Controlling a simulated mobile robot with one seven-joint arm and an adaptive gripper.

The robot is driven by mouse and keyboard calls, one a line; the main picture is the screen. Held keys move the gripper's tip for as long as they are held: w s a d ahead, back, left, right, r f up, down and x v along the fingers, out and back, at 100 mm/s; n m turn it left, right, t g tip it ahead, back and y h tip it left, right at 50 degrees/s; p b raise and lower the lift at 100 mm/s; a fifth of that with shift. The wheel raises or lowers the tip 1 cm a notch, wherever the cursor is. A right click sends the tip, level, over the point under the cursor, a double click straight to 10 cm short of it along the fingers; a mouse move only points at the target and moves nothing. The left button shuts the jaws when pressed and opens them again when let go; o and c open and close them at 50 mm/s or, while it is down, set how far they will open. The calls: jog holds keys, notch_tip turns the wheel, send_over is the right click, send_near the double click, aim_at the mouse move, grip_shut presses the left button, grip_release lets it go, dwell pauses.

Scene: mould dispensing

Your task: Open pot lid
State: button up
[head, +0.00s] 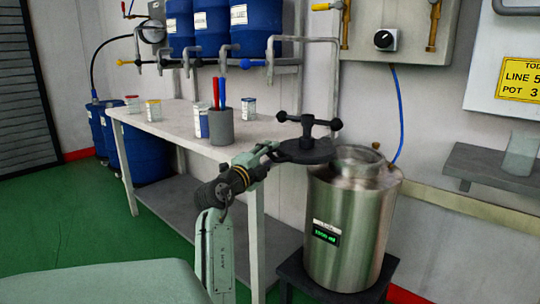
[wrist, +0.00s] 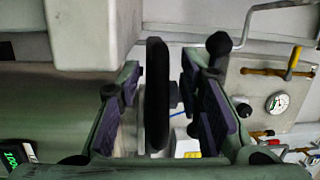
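The steel pot (head: 350,225) stands upright on a dark stand, with a lit green display on its front. Its round mouth (head: 358,157) shows uncovered from above. The black lid (head: 302,152), with a knobbed cross handle (head: 308,125) on top, sits level to the left of the mouth. My gripper (head: 264,155) is at the lid's left edge. In the wrist view the lid (wrist: 157,95) shows edge-on between my two open fingers, with a gap on each side. How the lid joins the pot is hidden.
A white bench (head: 175,125) on the left holds a grey cup (head: 221,128) with red and blue sticks and several small jars. Blue drums hang above it. A grey shelf (head: 490,165) with a beaker is at the right. Green floor is free at the left.

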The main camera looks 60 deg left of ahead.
jog(key=r+v, duration=0.1)
jog(key=v, duration=1)
jog(key=shift+s+d+f, duration=0.2)
jog(key=shift+s+f, duration=0.1)
jog(key=shift+f, duration=0.2)
